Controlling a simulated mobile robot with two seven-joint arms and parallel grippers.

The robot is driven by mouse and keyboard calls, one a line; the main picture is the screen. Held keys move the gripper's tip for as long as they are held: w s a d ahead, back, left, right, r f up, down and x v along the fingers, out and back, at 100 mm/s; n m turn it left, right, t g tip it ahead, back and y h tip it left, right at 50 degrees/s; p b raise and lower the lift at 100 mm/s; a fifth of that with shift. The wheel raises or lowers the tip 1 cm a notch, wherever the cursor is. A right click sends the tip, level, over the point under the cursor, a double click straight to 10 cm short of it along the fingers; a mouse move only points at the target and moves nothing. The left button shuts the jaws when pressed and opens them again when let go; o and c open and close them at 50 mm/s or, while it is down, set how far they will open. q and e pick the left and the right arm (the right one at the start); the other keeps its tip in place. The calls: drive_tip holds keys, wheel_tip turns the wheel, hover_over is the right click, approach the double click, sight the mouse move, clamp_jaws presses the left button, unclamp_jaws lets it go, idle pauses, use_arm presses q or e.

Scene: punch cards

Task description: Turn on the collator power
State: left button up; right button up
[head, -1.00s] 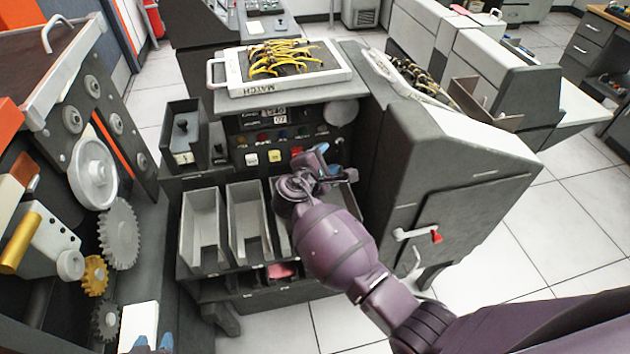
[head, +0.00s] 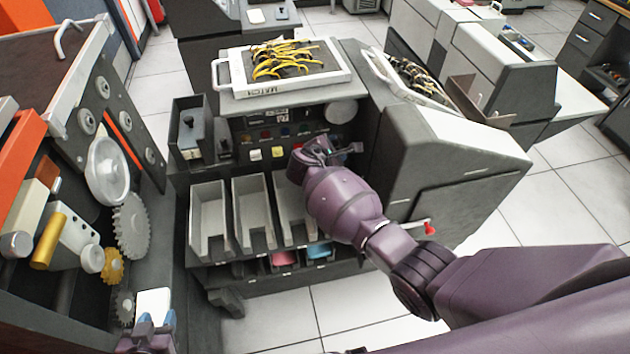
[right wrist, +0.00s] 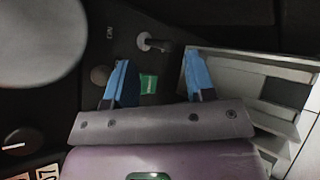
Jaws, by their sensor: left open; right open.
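The collator (head: 440,150) is the dark grey machine in the middle, with a control panel (head: 262,138) of small coloured buttons below a tray marked MATCH. My right gripper (right wrist: 158,82) is open and faces the dark panel; in the head view my own wrist hides its fingers. Between and beyond its blue fingertips, the right wrist view shows a small green label or button (right wrist: 148,84) and a metal toggle-like switch (right wrist: 151,42) above it. I see no contact with the switch. My left gripper (head: 155,322) is open at the lower left, beside a white block.
The tray of yellow wires (head: 233,75) sits on top of the collator. Open grey bins (head: 207,222) stand below the panel. A geared machine (head: 105,170) stands close on the left. Tiled floor is free in front.

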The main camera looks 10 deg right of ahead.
drive_tip(key=x, duration=0.4)
drive_tip(key=shift+w+d+f, duration=0.1)
drive_tip(key=shift+w+d, duration=0.1)
drive_tip(key=shift+w, duration=0.1)
drive_tip(key=shift+s+f+m+t, duration=0.15)
drive_tip(key=shift+f+m+t, duration=0.2)
drive_tip(key=shift+t, duration=0.25)
drive_tip(key=shift+f+m+t+b, duration=0.25)
drive_tip(key=shift+t+b, duration=0.15)
drive_tip(key=shift+b, duration=0.15)
drive_tip(key=m+t+h+b, duration=0.2)
drive_tip(key=m+t+b, duration=0.1)
drive_tip(key=b, duration=0.3)
approach(341, 149)
drive_tip(key=v, duration=0.2)
drive_tip(key=a+m+y, duration=0.1)
drive_tip(key=y, duration=0.2)
drive_tip(key=a+m+y, duration=0.1)
drive_tip(key=m+y, duration=0.1)
drive_tip(key=y, duration=0.1)
drive_tip(key=a+m+y, duration=0.1)
drive_tip(key=y, duration=0.2)
drive_tip(key=shift+a+g+y+p, duration=0.25)
drive_tip(key=shift+g+y+p, duration=0.15)
drive_tip(key=shift+s+d+r+m+y, duration=0.25)
drive_tip(key=shift+s+d+m+y, duration=0.3)
drive_tip(key=shift+s+m, duration=0.3)
